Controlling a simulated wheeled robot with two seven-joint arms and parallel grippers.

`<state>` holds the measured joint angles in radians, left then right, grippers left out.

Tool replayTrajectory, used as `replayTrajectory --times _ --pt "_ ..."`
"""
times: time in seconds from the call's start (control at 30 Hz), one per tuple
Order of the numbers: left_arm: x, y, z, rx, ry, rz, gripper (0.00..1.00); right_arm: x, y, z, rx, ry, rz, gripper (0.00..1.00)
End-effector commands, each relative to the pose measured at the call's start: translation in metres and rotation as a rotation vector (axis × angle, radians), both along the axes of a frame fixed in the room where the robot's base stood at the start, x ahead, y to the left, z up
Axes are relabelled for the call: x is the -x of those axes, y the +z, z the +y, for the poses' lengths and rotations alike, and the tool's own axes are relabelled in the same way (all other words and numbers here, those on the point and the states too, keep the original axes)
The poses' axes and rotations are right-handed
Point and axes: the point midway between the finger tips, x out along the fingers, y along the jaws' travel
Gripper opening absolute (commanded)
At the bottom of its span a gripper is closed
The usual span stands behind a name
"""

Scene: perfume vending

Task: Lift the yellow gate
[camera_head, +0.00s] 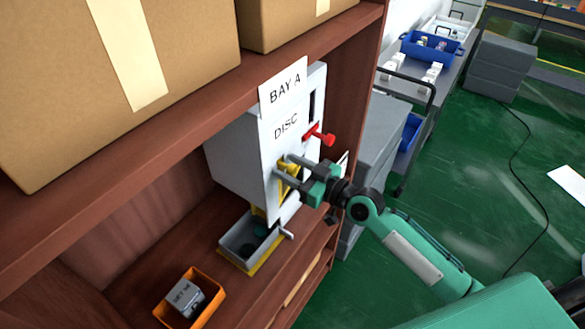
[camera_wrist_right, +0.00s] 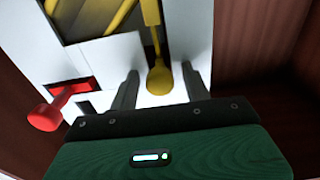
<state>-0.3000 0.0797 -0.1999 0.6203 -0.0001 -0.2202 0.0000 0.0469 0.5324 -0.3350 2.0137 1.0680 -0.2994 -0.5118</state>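The yellow gate (camera_head: 288,186) is on the front of the grey-white dispenser (camera_head: 240,150), partly hidden by my right gripper. In the right wrist view a yellow stem with a rounded knob (camera_wrist_right: 159,80) stands between the two fingers. My right gripper (camera_head: 284,170) is at the dispenser front, and it also shows in the right wrist view (camera_wrist_right: 160,70). Its fingers are apart, one on each side of the knob, with a visible gap on both sides. More yellow parts (camera_wrist_right: 105,18) show in a dark opening. My left gripper is not in view.
A red lever (camera_head: 320,136) sticks out above my right gripper. Below the dispenser is a grey tray (camera_head: 238,257) with a dark disc. An orange bin (camera_head: 215,302) holds a grey block. Cardboard boxes (camera_head: 60,80) stand on the shelf above.

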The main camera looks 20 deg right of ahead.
Motion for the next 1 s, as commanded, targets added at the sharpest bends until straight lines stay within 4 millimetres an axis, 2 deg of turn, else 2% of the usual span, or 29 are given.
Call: replayTrajectory --times 0.13,0.27,0.7,1.0 --pt "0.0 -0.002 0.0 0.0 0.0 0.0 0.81 0.003 -0.001 -0.002 0.001 0.0 0.001 0.48" --pt "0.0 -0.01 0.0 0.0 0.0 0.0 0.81 0.013 -0.004 -0.011 0.003 -0.001 0.002 0.48" --pt "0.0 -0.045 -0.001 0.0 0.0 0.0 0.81 0.074 -0.006 -0.058 0.005 0.0 0.003 0.48" --pt "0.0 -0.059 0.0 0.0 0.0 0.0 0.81 0.101 -0.003 -0.079 0.003 -0.001 0.002 0.48"
